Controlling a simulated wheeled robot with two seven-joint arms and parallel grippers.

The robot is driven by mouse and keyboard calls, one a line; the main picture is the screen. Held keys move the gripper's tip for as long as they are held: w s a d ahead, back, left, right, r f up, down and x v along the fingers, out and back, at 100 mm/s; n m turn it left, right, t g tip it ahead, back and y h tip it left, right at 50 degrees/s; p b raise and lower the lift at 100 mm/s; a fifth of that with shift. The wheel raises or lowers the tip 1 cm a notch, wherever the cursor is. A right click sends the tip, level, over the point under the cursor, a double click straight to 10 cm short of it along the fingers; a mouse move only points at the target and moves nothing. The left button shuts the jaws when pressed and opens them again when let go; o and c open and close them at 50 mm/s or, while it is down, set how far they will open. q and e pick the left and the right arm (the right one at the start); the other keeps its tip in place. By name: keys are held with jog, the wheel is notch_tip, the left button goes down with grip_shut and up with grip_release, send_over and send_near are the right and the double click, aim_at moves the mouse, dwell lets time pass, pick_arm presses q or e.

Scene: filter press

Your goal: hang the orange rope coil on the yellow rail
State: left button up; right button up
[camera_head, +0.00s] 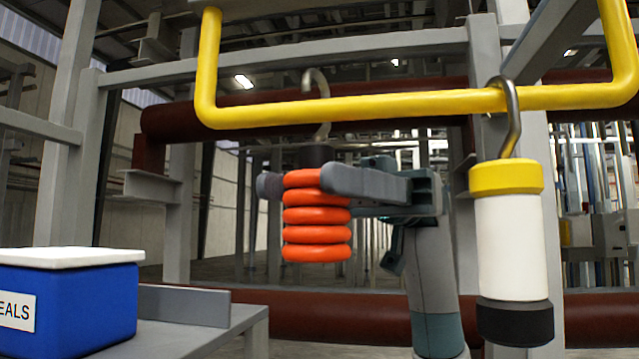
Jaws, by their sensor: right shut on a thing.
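The orange rope coil (316,232) is a stack of rings under a dark collar and a grey metal hook (325,90). My right gripper (299,183) is shut on the coil near its top, one finger in front and the other partly hidden behind it. The coil hangs upright below the yellow rail (400,106). The hook's curve rises above the rail, and the rail hides part of its shank. I cannot tell whether the hook touches or rests on the rail. My left gripper is not in view.
A white cylinder (510,245) with yellow and black ends hangs by a hook on the rail at right. A blue box (70,305) with a white lid stands on a grey bench (180,335) at lower left. Dark red pipes and grey beams lie behind.

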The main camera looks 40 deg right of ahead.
jog(key=shift+s+a+f, duration=0.2)
jog(key=shift+a+f, duration=0.05)
jog(key=shift+s+a+f+b, duration=0.2)
jog(key=shift+s+f+b, duration=0.05)
jog(key=shift+f+b, duration=0.35)
jog(key=shift+f, duration=0.3)
jog(key=o, duration=1.3)
jog(key=shift+o, duration=0.2)
jog(key=shift+f+b, duration=0.1)
jog(key=shift+b, duration=0.2)
jog(key=shift+d, duration=0.1)
